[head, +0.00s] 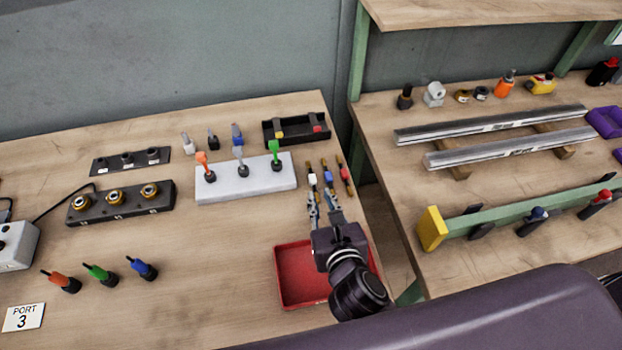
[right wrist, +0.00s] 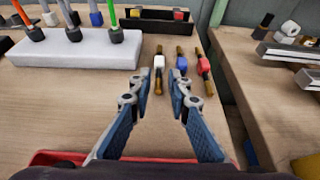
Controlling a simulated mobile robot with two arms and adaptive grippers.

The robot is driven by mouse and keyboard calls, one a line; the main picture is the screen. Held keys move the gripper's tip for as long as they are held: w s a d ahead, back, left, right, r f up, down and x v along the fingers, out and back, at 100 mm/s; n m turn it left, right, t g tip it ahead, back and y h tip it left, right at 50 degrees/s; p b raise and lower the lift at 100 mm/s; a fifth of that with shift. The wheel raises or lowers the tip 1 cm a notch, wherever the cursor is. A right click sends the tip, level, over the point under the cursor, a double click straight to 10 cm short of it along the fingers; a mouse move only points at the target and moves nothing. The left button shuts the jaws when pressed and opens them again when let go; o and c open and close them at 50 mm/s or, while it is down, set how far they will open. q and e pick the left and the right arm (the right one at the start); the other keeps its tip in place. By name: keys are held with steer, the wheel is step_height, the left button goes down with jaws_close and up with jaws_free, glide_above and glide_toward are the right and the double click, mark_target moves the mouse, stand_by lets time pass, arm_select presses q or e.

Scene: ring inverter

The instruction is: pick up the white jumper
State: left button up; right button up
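The white jumper (head: 312,178) lies on the wooden table, leftmost of a row of three. It has a white middle and brown ends, and it shows in the right wrist view (right wrist: 159,63). The blue jumper (head: 328,178) lies just right of it, and the red jumper (head: 346,174) lies right of that. My right gripper (head: 320,194) is open and empty, on the near side of the white and blue jumpers. In the right wrist view its fingers (right wrist: 156,82) are spread, with the white jumper beyond the gap between them. My left gripper is not in view.
A red bin (head: 291,278) sits below my right gripper. A second bench (head: 410,200) is at the right, across a gap.

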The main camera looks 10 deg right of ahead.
mark_target(313, 179)
steer(key=x, duration=0.2)
steer(key=p+x, duration=0.1)
steer(key=x, duration=0.3)
steer(key=shift+w+a+r, duration=0.1)
steer(key=shift+w+r, duration=0.2)
steer(key=shift+r, duration=0.05)
steer(key=shift+w+f, duration=0.25)
steer(key=shift+w, duration=0.15)
steer(key=shift+s, duration=0.1)
jaws_close()
